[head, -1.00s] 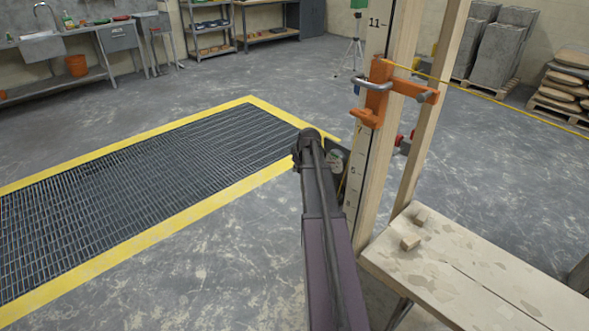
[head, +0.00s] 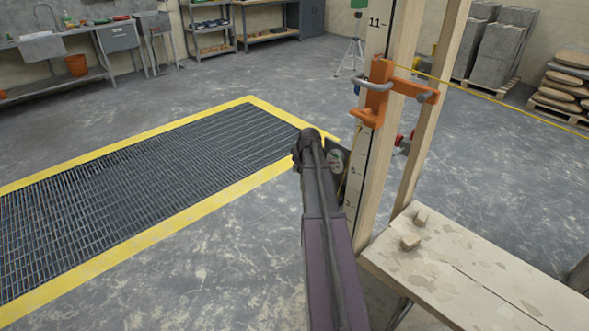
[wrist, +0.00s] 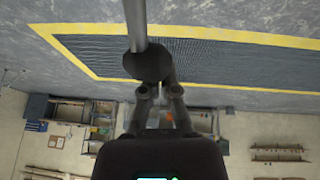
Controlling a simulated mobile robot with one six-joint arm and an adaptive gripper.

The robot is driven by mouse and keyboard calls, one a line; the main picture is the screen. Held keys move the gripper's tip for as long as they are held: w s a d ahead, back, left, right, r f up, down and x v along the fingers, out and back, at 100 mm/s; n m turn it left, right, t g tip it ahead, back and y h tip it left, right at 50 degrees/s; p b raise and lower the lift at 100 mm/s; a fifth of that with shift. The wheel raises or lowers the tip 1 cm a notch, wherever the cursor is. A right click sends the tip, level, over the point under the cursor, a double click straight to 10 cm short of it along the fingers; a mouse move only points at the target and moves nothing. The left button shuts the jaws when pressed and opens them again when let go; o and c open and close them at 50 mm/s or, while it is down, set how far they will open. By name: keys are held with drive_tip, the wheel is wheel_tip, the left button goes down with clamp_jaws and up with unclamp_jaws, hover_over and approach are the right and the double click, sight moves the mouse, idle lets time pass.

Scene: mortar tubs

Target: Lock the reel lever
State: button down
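In the wrist view a grey metal rod with a dark round knob (wrist: 148,62) comes down from the top edge, probably the reel lever. My gripper (wrist: 162,84) points at the knob, its two slim fingers drawn close together; their tips meet or overlap the knob's lower edge. I cannot tell whether they touch it, and the tips are partly hidden. In the head view my dark arm reaches to the left side of a marked wooden post, hiding my gripper. The reel body is not clearly seen there, nor is the lever's locked state.
An orange bracket (head: 376,92) with a metal handle is clamped on the marked post (head: 362,170); a yellow line runs right from it. A splattered plank bench (head: 470,285) stands front right. A yellow-edged floor grating (head: 150,160) lies left. Open concrete floor surrounds these.

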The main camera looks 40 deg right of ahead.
drive_tip(key=shift+s+f, duration=0.1)
drive_tip(key=shift+s, duration=0.85)
drive_tip(key=shift+r+p, duration=0.65)
drive_tip(key=shift+p, duration=0.1)
drive_tip(key=shift+w+d+r, duration=0.15)
drive_tip(key=shift+r, duration=0.05)
drive_tip(key=r+p, duration=0.4)
drive_tip(key=shift+a+r+p, duration=0.2)
drive_tip(key=shift+a+p, duration=0.1)
drive_tip(key=shift+a, duration=0.05)
drive_tip(key=s+r+p, duration=0.5)
drive_tip(key=s, duration=0.3)
drive_tip(key=shift+r, duration=0.15)
drive_tip(key=shift+w, duration=0.1)
